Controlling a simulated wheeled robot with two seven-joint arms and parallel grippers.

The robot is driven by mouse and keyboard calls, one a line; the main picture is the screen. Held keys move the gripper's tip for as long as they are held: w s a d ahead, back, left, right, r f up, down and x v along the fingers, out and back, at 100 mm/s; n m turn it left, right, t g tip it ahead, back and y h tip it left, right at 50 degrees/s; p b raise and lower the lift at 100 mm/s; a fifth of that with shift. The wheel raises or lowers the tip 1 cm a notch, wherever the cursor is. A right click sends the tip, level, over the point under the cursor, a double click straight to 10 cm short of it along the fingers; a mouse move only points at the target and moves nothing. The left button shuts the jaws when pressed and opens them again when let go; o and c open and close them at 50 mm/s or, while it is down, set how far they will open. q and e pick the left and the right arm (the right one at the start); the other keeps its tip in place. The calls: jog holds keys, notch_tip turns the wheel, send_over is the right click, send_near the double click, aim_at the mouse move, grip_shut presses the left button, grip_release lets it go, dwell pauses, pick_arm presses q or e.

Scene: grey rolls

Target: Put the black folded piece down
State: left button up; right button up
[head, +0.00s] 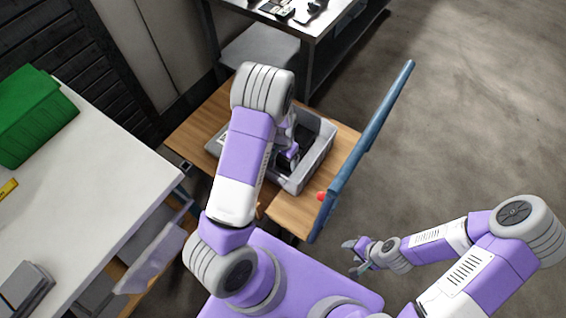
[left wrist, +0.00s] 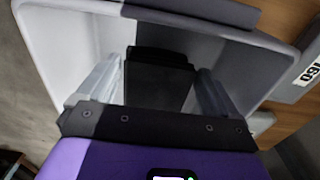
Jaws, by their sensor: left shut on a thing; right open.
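The black folded piece (left wrist: 158,82) is between the fingers of my left gripper (left wrist: 150,95) in the left wrist view. My left gripper is shut on it and points into a grey bin (left wrist: 70,45). In the head view the left gripper (head: 288,152) is inside the grey bin (head: 322,148), which stands on a wooden table (head: 295,212). There the piece is mostly hidden by my arm, and I cannot tell whether it touches the bin floor. My right gripper (head: 358,256) is open and empty, to the right of the table.
A white counter (head: 85,190) with a green box (head: 35,115) is at left. A metal bench (head: 325,18) stands behind. The floor (head: 470,110) at right is clear.

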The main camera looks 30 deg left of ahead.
pick_arm(q)
jog(key=shift+f+b, duration=0.35)
jog(key=shift+f, duration=1)
jog(key=shift+f, duration=0.15)
jog(key=o, duration=0.9)
notch_tip(320, 180, up, 12)
jog(key=p, duration=0.4)
jog(key=shift+r, duration=0.25)
